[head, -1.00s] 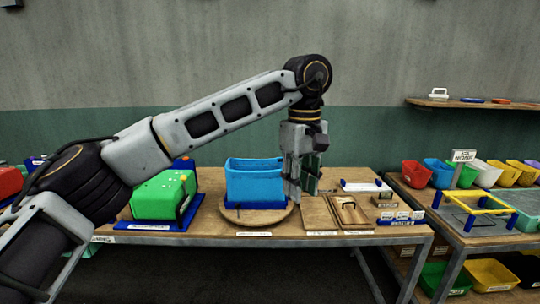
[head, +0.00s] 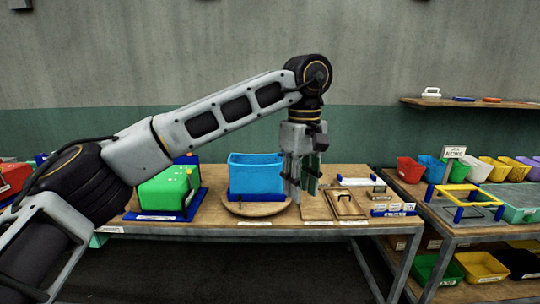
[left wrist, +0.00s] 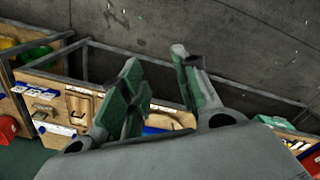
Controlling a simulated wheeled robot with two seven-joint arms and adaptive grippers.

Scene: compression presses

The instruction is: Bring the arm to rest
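My left arm comes in from the left across the head view, bent at the elbow, with the forearm hanging down. My left gripper (head: 305,190) points down and shows in front of the worktable (head: 230,229), by the right side of the blue bin (head: 256,174). In the left wrist view its two green-padded fingers (left wrist: 160,95) stand apart with nothing between them. Whether it is over the table or short of its front edge is hard to tell. My right gripper is in neither view.
A green box (head: 165,190) stands on a blue base left of the bin. The bin stands on a round wooden board (head: 255,209). A wooden board with a handle (head: 346,204) lies to the right. A second table with a yellow frame (head: 467,197) and coloured bins stands further right.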

